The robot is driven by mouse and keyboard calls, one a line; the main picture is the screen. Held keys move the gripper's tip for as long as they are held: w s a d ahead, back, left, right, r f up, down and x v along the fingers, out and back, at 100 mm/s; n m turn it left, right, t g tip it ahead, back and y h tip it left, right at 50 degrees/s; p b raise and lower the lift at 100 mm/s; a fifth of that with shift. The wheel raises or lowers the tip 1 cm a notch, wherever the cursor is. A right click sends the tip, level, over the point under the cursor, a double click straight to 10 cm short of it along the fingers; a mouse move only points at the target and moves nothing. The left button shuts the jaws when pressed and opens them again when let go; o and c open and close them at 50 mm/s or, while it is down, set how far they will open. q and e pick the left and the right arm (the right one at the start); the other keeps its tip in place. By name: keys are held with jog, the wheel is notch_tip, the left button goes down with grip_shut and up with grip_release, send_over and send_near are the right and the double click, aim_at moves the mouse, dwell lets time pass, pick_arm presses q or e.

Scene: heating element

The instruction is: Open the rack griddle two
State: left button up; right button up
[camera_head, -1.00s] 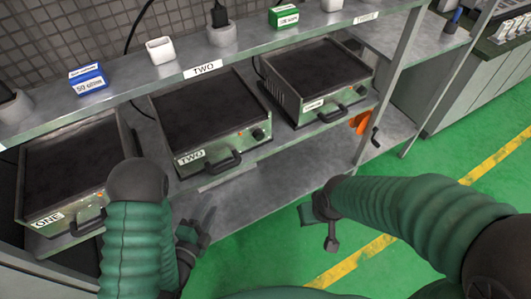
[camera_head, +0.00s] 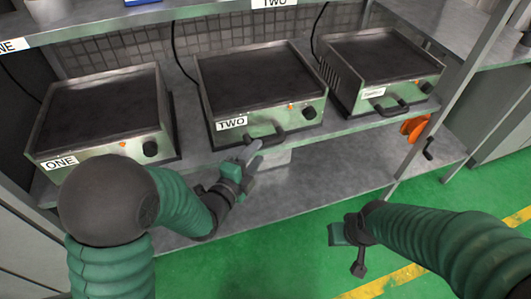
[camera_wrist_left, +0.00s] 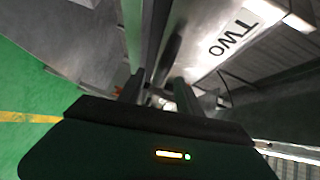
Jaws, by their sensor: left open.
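Griddle two (camera_head: 262,78) sits on the middle of the shelf, with a dark flat top, a green-grey front, a "TWO" label (camera_head: 231,123) and a knob at the right. A black bar handle (camera_head: 266,140) sticks out from the front. My left gripper (camera_head: 253,160) is open and empty, just below and in front of this handle. In the left wrist view its two fingers (camera_wrist_left: 160,92) stand apart, with the "TWO" label (camera_wrist_left: 235,38) at upper right. Contact with the handle cannot be told. My right gripper (camera_head: 350,238) hangs away over the floor at the right, its jaws unclear.
Griddle one (camera_head: 103,113) stands close at left and a third griddle (camera_head: 383,70) at right. An upper shelf (camera_head: 165,18) runs above. Orange items (camera_head: 414,128) hang by the rack post. The lower shelf (camera_head: 330,180) is mostly clear.

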aim_at(270, 144)
pick_arm(q)
jog(key=w+d, duration=0.4)
jog(key=w, duration=0.1)
jog(key=shift+d+f, duration=0.3)
jog(key=shift+a, duration=0.65)
jog(key=shift+c, duration=1.1)
jog(key=c, duration=0.5)
jog(key=shift+s+d, duration=0.1)
grip_shut()
jog(key=shift+d, duration=0.15)
jog(key=shift+s+d, duration=0.1)
jog(key=shift+d, duration=0.05)
